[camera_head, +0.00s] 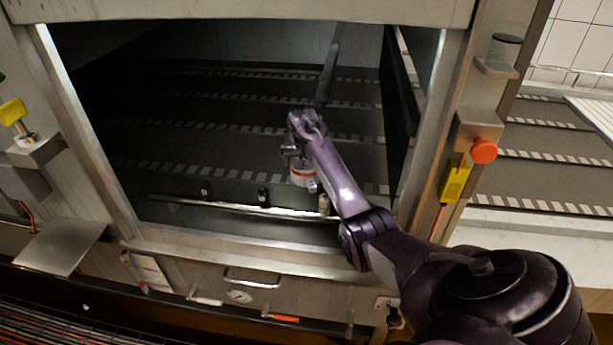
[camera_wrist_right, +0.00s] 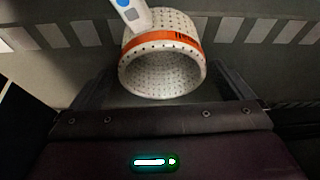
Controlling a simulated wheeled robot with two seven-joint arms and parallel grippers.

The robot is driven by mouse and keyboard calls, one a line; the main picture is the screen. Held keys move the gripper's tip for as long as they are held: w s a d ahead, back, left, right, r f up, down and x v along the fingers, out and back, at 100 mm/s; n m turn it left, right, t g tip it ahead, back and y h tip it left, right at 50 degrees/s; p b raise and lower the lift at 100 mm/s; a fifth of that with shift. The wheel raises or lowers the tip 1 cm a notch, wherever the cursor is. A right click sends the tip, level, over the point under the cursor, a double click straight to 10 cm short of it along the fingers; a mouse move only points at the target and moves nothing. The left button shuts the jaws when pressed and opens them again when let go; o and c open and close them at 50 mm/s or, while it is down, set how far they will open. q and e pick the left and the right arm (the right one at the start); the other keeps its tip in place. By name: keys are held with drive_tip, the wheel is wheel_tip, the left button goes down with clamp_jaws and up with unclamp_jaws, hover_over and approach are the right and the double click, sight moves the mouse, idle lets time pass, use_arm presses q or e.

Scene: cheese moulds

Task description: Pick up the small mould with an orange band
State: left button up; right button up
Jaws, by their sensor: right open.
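The small white perforated mould with an orange band (camera_head: 302,177) is on the dark floor of the open chamber, just behind the front rail. In the right wrist view the mould (camera_wrist_right: 162,66) shows its round opening towards the camera, with dark lettering on the band. My right gripper (camera_head: 293,155) reaches into the chamber and is close to the mould, partly behind my own arm. In the wrist view its dark fingers stand apart on either side of the mould, with gaps visible. My left gripper is not in view.
A white stick-like thing with a blue spot (camera_wrist_right: 130,12) is right by the mould's far side. A metal rail (camera_head: 235,207) runs along the chamber's front. The chamber's right post (camera_head: 440,130) stands close to my arm. The chamber floor to the left is clear.

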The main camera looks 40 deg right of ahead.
sight(306, 167)
drive_tip(key=shift+b+x, duration=0.65)
drive_tip(key=shift+x, duration=2.1)
drive_tip(key=shift+w+r, duration=0.1)
drive_tip(key=shift+w, duration=0.05)
drive_tip(key=c, duration=0.9)
drive_tip(key=shift+o, duration=0.2)
